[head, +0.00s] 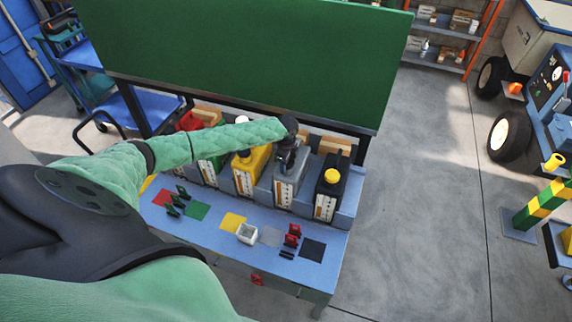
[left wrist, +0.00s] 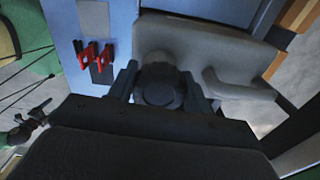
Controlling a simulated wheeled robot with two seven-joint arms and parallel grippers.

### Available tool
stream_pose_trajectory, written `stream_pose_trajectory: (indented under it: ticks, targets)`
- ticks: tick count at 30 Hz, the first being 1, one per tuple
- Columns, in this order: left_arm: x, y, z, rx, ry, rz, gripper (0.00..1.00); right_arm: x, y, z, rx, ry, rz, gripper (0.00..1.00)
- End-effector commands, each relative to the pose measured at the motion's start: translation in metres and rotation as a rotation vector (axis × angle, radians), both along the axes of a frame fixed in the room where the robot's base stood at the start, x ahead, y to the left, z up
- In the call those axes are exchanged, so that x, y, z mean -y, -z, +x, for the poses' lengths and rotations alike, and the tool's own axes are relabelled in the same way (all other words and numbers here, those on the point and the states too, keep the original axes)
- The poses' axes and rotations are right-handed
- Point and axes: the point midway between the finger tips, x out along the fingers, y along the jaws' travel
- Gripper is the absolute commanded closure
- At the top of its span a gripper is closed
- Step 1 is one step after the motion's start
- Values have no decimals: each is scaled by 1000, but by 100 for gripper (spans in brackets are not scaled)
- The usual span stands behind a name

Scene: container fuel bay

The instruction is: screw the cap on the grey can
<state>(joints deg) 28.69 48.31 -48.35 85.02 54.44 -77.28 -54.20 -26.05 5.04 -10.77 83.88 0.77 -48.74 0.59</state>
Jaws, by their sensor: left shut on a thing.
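The grey can (head: 287,192) stands upright in the row on the blue bench, between the yellow and black cans. In the left wrist view the grey can (left wrist: 225,55) shows its top and handle. My left gripper (head: 287,160) reaches down over the can's top. In the left wrist view the left gripper (left wrist: 160,88) has one finger on each side of a dark round cap (left wrist: 160,92) and is shut on it. The cap is over or at the can's spout; I cannot tell whether it touches the thread. My right gripper is not in view.
A yellow can (head: 249,175) and a black can (head: 329,190) stand close on either side.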

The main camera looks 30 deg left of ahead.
Motion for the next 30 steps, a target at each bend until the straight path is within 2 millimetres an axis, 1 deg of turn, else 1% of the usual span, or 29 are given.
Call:
stream_pose_trajectory:
  ticks: [1,13,18,24,25,28,30]
  targets:
    - [3,-2,2,4,51,-6,89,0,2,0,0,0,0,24]
    - [5,-1,1,4,466,-6,89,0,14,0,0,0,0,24]
    - [4,-2,1,4,540,-8,89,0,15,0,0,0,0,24]
    - [5,-1,0,3,542,-7,89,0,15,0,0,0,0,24]
    - [5,-1,0,3,541,-7,47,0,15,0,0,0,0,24]
    - [4,-1,0,2,540,-6,27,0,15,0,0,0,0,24]
    - [3,-1,0,1,539,-5,25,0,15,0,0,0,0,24]
